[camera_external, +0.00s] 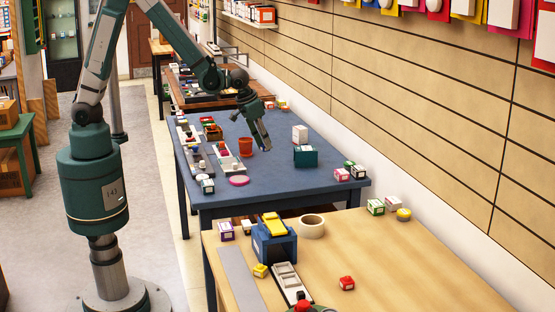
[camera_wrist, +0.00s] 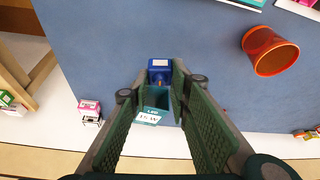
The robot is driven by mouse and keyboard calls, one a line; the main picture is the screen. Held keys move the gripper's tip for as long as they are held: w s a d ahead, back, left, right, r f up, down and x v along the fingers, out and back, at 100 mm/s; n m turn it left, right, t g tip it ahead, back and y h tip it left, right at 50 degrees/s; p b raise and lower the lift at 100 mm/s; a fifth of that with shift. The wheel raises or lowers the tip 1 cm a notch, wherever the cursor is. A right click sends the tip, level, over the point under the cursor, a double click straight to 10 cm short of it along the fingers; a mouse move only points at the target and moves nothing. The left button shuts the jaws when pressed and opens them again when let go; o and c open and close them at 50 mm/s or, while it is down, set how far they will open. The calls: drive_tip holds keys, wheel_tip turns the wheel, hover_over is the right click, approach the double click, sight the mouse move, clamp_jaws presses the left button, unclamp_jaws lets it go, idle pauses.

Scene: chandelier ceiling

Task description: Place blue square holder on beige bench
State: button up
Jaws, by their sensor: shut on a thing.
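My gripper (camera_external: 262,142) hangs over the blue table (camera_external: 220,180); its two green fingers also show in the wrist view (camera_wrist: 158,80). Between the fingertips sits a small blue square holder (camera_wrist: 158,64) with a pale top face, and the jaws are shut on it. In the external view I cannot make it out behind the fingers. The beige bench (camera_external: 400,265) is in the foreground, nearer the camera than the blue table. My gripper is not over it.
A teal box (camera_external: 306,157), labelled LED (camera_wrist: 150,116), stands near my gripper. An orange cup (camera_external: 245,147) is close by. The bench's right side is mostly clear.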

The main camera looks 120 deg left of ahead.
drive_tip(key=s+a+r+n+g, duration=0.1)
drive_tip(key=s+a+n, duration=0.2)
drive_tip(key=s+a, duration=0.6)
drive_tip(key=s+a+n+g, duration=0.1)
drive_tip(key=s+a+n, duration=0.3)
drive_tip(key=s+a, duration=0.6)
drive_tip(key=s, duration=0.6)
drive_tip(key=shift+a+r+g+y, duration=0.2)
drive_tip(key=shift+r+g+y, duration=0.1)
drive_tip(key=shift+r+y, duration=0.1)
drive_tip(key=shift+f, duration=0.15)
drive_tip(key=shift+f+b, duration=0.55)
drive_tip(key=shift+f, duration=2.25)
drive_tip(key=shift+f+b, duration=0.4)
drive_tip(key=shift+f, duration=1.65)
drive_tip(key=shift+f, duration=0.2)
drive_tip(key=o, duration=0.8)
drive_tip(key=shift+o, duration=0.2)
